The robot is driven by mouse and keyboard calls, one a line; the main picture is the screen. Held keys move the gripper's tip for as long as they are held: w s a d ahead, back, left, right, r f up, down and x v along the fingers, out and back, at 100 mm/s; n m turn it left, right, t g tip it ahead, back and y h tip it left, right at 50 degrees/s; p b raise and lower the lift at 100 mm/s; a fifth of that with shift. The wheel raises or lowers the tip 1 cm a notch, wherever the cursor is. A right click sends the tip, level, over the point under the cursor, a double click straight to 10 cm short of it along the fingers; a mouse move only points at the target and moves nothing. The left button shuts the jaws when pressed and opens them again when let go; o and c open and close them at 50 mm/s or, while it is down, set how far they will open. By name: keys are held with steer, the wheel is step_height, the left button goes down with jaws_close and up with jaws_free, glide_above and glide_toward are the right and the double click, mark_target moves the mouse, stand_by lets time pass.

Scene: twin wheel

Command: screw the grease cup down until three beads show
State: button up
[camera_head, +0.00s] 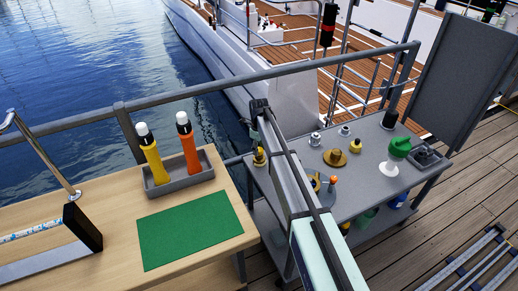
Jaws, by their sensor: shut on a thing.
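My gripper (256,142) hangs at the far end of my arm, over the left edge of the grey metal bench (366,188). It is small in the picture and partly hidden by my arm. It is shut on a small brass-yellow piece (259,158), which looks like the grease cup. The piece is upright at the bench's left edge. I cannot make out its thread or any beads. A brass flanged fitting (335,157) stands apart on the bench, to the right.
A rail runs behind. The wooden table at left holds a green mat (190,230) and a bottle tray (180,178).

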steer(key=shift+s+m, duration=0.1)
steer(key=shift+m, duration=1)
steer(key=o, duration=1.1)
steer(key=shift+o, duration=0.2)
steer(key=shift+r, duration=0.15)
step_height(320, 180, up, 12)
steer(key=shift+d+f, duration=0.1)
steer(key=shift+f, duration=0.1)
